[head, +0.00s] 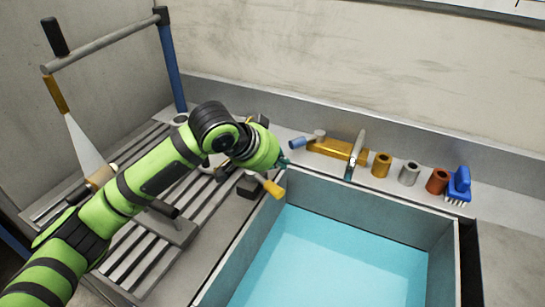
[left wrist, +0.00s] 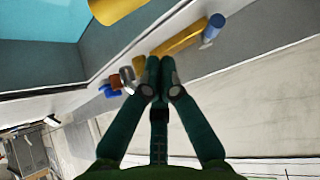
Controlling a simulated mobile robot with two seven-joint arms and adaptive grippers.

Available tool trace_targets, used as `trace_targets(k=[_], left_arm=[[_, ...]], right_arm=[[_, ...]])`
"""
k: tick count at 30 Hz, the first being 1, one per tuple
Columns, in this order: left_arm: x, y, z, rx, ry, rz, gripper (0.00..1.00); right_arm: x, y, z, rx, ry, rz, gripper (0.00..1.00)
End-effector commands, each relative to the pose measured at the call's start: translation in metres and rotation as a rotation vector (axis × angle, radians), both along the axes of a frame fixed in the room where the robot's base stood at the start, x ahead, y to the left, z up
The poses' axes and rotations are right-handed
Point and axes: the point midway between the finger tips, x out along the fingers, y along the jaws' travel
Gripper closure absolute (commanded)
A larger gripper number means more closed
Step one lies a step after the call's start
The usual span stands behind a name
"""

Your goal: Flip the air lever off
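A brass fixture (head: 338,148) stands on the ledge behind the basin, with a blue-ended lever (head: 298,143) pointing left. In the left wrist view the blue end (left wrist: 213,27) is at the upper right, beyond the brass body (left wrist: 188,42). A yellow-ended handle (head: 273,188) is at the basin's left back corner; it shows in the left wrist view (left wrist: 112,10) at the top. No label shows which one is the air lever. My left gripper (head: 284,161) is between these two, its fingertips (left wrist: 160,66) together and empty, apparently touching neither. My right gripper is out of view.
A basin of blue water (head: 345,262) fills the front right. Brass (head: 381,165), grey (head: 409,173) and copper (head: 437,181) cylinders and a blue brush (head: 459,186) line the ledge. A slatted rack (head: 140,262) lies under my left arm. A wall (head: 330,60) closes the back.

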Motion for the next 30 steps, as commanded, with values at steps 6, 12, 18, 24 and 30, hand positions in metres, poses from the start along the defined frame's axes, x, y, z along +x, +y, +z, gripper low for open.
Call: trace_targets(k=[6, 12, 18, 24, 30], left_arm=[[0.02, -0.019, -0.029, -0.001, 0.003, 0.0, 1.0], [0.017, -0.014, -0.041, 0.001, 0.0, 0.001, 1.0], [0.002, -0.002, -0.046, 0.001, 0.0, -0.001, 1.0], [-0.002, 0.002, -0.048, 0.001, 0.0, -0.001, 1.0], [-0.002, 0.002, -0.048, 0.001, 0.0, -0.001, 1.0]], right_arm=[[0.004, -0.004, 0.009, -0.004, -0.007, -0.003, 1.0], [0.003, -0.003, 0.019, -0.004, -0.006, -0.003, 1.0], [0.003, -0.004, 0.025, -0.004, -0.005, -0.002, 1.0], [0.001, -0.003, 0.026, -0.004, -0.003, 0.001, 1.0], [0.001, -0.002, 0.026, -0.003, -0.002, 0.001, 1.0]])
